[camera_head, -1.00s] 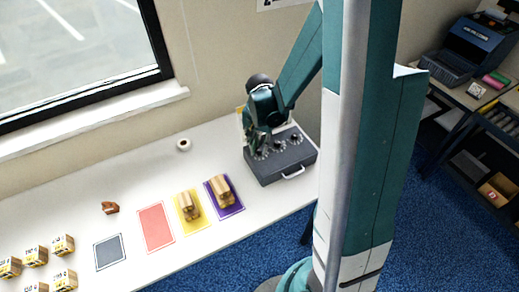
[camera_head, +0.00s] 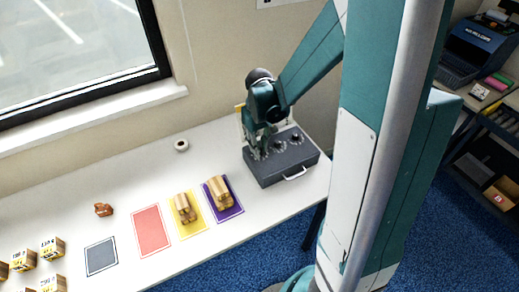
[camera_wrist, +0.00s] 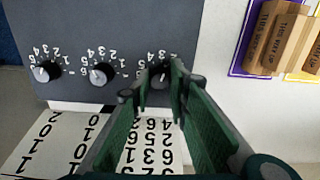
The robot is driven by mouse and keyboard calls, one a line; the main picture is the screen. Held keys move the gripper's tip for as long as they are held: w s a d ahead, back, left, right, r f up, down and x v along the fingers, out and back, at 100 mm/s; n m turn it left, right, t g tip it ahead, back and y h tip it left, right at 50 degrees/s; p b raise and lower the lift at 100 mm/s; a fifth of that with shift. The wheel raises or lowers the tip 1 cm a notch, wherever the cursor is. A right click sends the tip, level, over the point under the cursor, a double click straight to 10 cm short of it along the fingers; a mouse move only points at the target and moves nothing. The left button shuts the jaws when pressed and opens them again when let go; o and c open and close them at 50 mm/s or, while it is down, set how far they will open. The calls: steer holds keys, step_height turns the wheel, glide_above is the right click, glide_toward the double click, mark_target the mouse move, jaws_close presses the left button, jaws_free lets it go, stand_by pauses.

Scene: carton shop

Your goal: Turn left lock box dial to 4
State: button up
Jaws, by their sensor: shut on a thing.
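The dark grey lock box (camera_head: 285,172) stands on the white table against the wall, with a row of three dials on its top. My gripper (camera_wrist: 162,80) points down over the dial at the left end in the head view. In the wrist view, that left dial (camera_wrist: 159,71) shows at the right end of the row, between my green fingers, which are shut on it. The fingers cover part of its scale, and I cannot read its setting. The middle dial (camera_wrist: 100,74) and the far dial (camera_wrist: 46,71) stand free, each with a white pointer mark.
Red and grey mats (camera_head: 101,256), a brown object (camera_head: 103,209), small cartons (camera_head: 52,247) and a tape roll (camera_head: 181,145) are farther left.

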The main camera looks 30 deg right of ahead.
steer(key=n+b, duration=0.1)
steer(key=n, duration=0.3)
steer(key=shift+n, duration=0.3)
steer(key=n+b, duration=0.1)
steer(key=n, duration=0.4)
stand_by(0.4)
steer(key=o, duration=0.9)
steer(key=shift+r, duration=0.1)
steer(key=shift+r, duration=5.9)
